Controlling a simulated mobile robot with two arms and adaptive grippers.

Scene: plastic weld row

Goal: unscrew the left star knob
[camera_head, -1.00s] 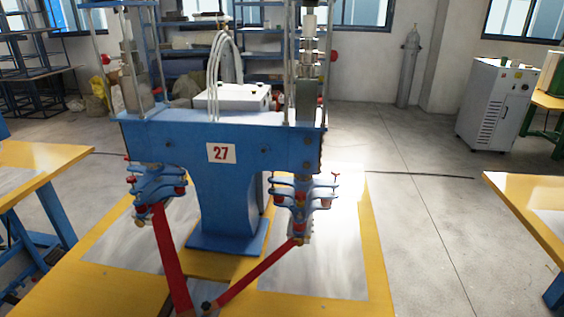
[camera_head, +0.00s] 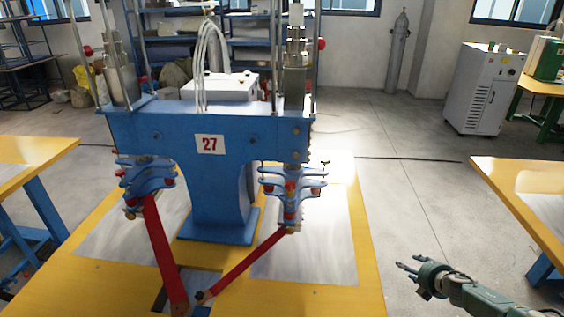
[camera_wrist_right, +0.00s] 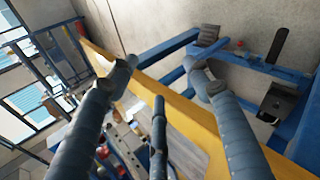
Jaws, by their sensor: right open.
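The blue weld machine (camera_head: 220,127) marked 27 stands on the yellow table. Its left head (camera_head: 147,178) is a stack of blue lobed parts with small red knobs, above a red lever. I cannot single out the left star knob at this size. A similar right head (camera_head: 291,187) hangs on the other side. My right gripper (camera_head: 409,268) is at the lower right of the head view, past the table's right edge and well apart from both heads. In the wrist view its fingers (camera_wrist_right: 160,75) are spread and empty. My left gripper is not in view.
The yellow table (camera_head: 330,300) has grey metal plates on top. Another yellow table (camera_head: 515,180) stands at the right and one at the left (camera_head: 30,155). A white cabinet (camera_head: 482,95) and a gas cylinder (camera_head: 397,55) are behind. The floor between is clear.

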